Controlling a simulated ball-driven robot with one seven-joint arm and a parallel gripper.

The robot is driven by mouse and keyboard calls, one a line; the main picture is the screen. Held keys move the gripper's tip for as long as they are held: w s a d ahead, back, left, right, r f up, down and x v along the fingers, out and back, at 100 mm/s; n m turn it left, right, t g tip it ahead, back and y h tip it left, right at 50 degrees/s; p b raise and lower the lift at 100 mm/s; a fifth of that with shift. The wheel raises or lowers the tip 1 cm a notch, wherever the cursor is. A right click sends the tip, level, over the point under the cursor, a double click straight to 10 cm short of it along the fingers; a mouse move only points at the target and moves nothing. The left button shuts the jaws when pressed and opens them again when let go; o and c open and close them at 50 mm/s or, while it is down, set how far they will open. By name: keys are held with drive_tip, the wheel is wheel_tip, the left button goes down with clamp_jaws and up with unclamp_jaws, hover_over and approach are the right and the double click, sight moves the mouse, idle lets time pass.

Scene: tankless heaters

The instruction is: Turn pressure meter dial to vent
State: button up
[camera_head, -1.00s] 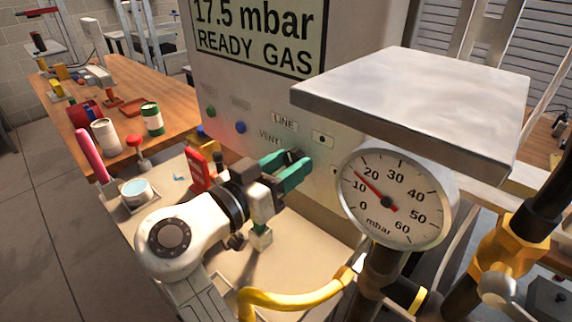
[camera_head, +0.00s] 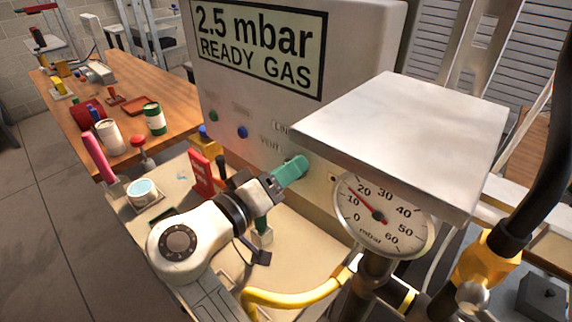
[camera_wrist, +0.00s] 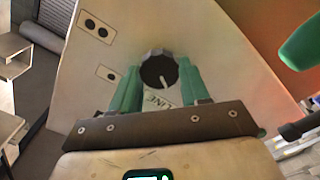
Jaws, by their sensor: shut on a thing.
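The dial (camera_wrist: 159,68) is a dark, ridged round knob with a short white mark on the pale meter panel. In the wrist view its mark points down and slightly right, toward a partly hidden label reading LINE (camera_wrist: 157,101). My gripper (camera_head: 297,166) has teal fingers, one on each side of the knob; they also show in the wrist view (camera_wrist: 161,80). It is shut on the dial. In the head view the fingers hide the dial and part of the LINE and VENT (camera_head: 270,145) labels. The display (camera_head: 258,45) reads 2.5 mbar, READY GAS.
A round pressure gauge (camera_head: 385,228) stands right of my gripper, its red needle between 10 and 20. A metal plate (camera_head: 400,125) juts out above it. A yellow hose (camera_head: 300,302) lies in front. A red block (camera_head: 201,173) stands left of my gripper.

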drive_tip(key=shift+n+p, duration=0.35)
drive_tip(key=shift+n, duration=0.25)
drive_tip(key=shift+a, duration=0.1)
drive_tip(key=o, duration=1.1)
drive_tip(key=shift+c, duration=0.2)
drive_tip(key=b+v, duration=0.1)
drive_tip(key=v, duration=0.9)
drive_tip(key=shift+s+a+b, duration=0.25)
drive_tip(key=shift+s+b, duration=0.05)
drive_tip(key=shift+b, duration=0.1)
